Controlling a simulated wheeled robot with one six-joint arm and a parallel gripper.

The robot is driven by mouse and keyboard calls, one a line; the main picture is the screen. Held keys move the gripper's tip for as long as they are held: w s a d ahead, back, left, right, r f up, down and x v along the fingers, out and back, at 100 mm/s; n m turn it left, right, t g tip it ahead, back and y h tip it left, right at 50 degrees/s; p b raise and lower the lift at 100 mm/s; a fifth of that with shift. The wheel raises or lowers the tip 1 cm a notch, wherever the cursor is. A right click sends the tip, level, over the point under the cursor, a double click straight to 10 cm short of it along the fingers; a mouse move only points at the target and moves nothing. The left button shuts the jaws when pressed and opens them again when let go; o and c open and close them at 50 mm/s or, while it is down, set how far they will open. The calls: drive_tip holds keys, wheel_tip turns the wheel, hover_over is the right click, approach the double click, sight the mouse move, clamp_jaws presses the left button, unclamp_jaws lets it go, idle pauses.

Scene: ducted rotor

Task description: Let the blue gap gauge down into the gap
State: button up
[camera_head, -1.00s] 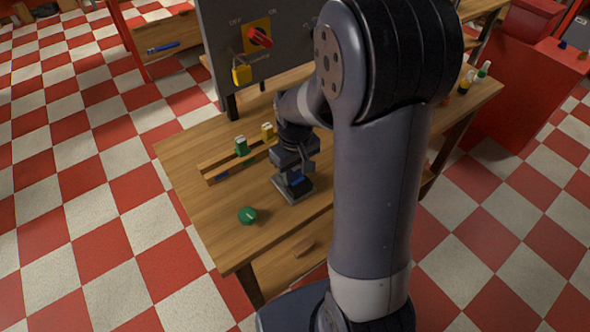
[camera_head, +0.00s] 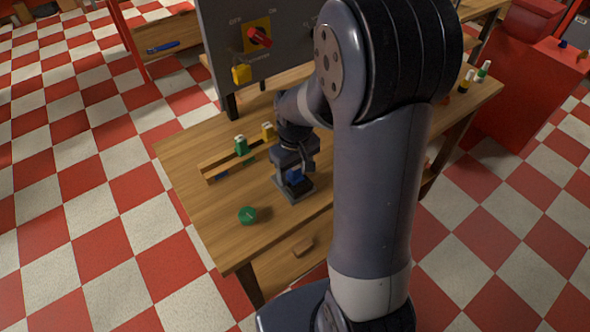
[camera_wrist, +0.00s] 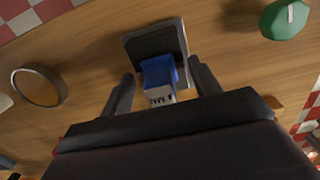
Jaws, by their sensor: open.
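The blue gap gauge (camera_wrist: 158,72) stands at the dark grey block (camera_wrist: 154,38) on the bench, its pale lettered end toward me in the wrist view. I cannot see how deep its lower end sits. In the head view the gauge (camera_head: 295,175) is a small blue patch above the block (camera_head: 296,193). My gripper (camera_wrist: 164,88) is open, one finger on each side of the gauge, with clear space between each finger and it. In the head view my gripper (camera_head: 296,165) is over the block.
A green round piece (camera_head: 247,215) lies on the bench in front of the block, left of it. A wooden rack (camera_head: 236,160) holds a green and a yellow piece at left. A panel (camera_head: 250,50) with a red switch stands behind.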

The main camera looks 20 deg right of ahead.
wheel_tip(320, 180, up, 11)
drive_tip(key=shift+f, duration=0.1)
idle(0.5)
wheel_tip(320, 180, down, 11)
drive_tip(key=shift+r, duration=0.3)
idle(0.5)
